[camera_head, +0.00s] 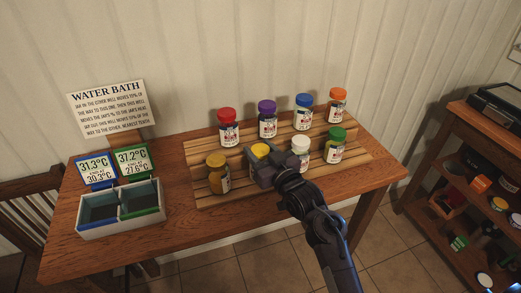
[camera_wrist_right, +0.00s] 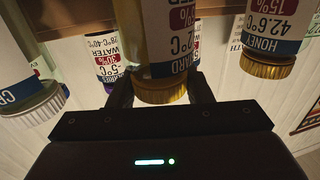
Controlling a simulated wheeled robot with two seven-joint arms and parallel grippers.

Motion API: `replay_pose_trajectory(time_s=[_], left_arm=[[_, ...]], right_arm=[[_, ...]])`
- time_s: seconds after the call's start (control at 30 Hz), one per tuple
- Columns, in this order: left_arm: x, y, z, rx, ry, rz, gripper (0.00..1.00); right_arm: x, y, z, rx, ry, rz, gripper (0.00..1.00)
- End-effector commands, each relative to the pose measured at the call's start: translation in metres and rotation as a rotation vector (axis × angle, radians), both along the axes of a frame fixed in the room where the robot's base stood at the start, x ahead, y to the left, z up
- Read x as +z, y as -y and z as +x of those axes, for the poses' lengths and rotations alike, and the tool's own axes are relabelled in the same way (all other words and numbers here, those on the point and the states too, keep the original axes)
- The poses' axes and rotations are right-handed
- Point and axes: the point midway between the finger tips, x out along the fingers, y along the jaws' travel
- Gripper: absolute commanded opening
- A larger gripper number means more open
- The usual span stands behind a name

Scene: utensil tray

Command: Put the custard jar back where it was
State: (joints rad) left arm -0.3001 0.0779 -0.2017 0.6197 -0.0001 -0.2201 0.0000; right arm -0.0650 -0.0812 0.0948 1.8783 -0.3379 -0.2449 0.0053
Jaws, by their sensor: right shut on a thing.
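The custard jar has a yellow lid (camera_head: 260,149) and sits in the front row of the slatted wooden rack (camera_head: 350,162), second from the left. My right gripper (camera_head: 258,165) is shut on it and hides most of its body. In the right wrist view the custard jar (camera_wrist_right: 162,90) is upside down in the picture, between the two fingers, with its label partly readable as "ARD". I cannot tell whether its base touches the rack. My left gripper is not in view.
A honey jar (camera_head: 217,174) stands to the left and a white-lidded jar (camera_head: 300,152) close to the right. Red (camera_head: 228,128), purple (camera_head: 267,120), blue, orange and green-lidded jars share the rack. A two-well water bath (camera_head: 120,210) stands at the table's left, below a sign (camera_head: 110,108).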

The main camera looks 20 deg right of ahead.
Motion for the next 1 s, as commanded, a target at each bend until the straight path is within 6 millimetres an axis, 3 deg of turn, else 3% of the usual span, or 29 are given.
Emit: replay_pose_trajectory(time_s=[0.03,0.07,0.2,0.57,0.67,1.0], left_arm=[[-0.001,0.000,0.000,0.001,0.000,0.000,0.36],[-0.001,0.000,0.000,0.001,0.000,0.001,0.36],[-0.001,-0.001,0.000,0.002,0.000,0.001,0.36],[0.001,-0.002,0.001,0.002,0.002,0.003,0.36],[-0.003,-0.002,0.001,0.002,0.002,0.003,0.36],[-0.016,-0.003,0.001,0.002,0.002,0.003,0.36]], right_arm=[[-0.001,0.000,0.000,0.000,0.002,-0.001,0.07],[-0.002,0.000,0.000,0.000,-0.001,0.000,0.49],[-0.002,0.000,0.000,0.000,-0.001,0.000,0.67],[0.002,0.000,-0.001,0.000,-0.002,0.000,0.67],[-0.001,0.003,-0.014,0.000,-0.003,-0.003,0.67],[-0.002,0.019,-0.083,0.001,-0.004,-0.002,0.67]])
